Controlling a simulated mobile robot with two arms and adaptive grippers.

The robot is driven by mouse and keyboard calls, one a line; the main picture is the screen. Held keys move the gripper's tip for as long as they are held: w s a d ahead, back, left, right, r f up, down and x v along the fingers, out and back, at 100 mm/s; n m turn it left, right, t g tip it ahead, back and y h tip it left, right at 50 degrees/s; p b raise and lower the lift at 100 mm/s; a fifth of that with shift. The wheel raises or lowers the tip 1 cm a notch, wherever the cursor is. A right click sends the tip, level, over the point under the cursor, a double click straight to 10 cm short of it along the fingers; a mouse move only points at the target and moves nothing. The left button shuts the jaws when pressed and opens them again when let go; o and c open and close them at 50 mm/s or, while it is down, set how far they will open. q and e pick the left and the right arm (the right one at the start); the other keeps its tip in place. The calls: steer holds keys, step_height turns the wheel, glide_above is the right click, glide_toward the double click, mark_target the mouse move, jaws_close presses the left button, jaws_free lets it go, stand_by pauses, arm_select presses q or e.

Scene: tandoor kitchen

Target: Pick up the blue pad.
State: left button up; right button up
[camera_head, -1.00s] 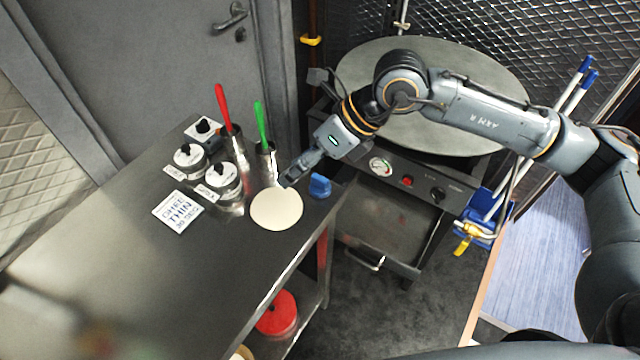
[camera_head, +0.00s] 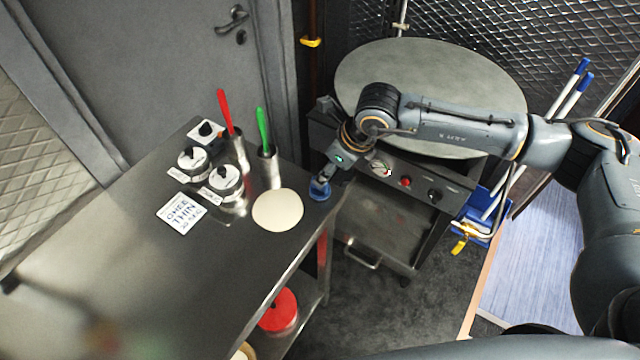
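The blue pad (camera_head: 319,190) sits at the right end of the steel table (camera_head: 130,270), just right of a round pale flatbread (camera_head: 277,210). My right gripper (camera_head: 322,180) points down at the pad from above, with its fingertips at the pad's top. The fingers partly cover the pad, and they are too small to tell whether they are open or closed on it. My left gripper is not in view.
Holders with a red-handled tool (camera_head: 224,112) and a green-handled tool (camera_head: 263,128) stand behind the flatbread, near lidded jars (camera_head: 225,180) and a printed card (camera_head: 182,212). A large round griddle (camera_head: 430,75) stands beyond my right arm.

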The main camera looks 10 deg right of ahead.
steer(key=x, duration=0.1)
steer(key=p+x, duration=0.1)
steer(key=x, duration=0.1)
steer(key=shift+s+a+f+p, duration=0.15)
steer(key=shift+s+f+p, duration=0.05)
steer(key=shift+f+p, duration=0.15)
steer(key=shift+w+a+f, duration=0.1)
steer(key=shift+w+f, duration=0.05)
steer(key=shift+f, duration=0.25)
jaws_close()
steer(key=shift+r, duration=0.1)
steer(key=shift+r, duration=0.5)
steer(key=s+r+b, duration=0.7)
steer(key=s+r, duration=0.5)
steer(key=s, duration=0.2)
steer(key=shift+d, duration=0.45)
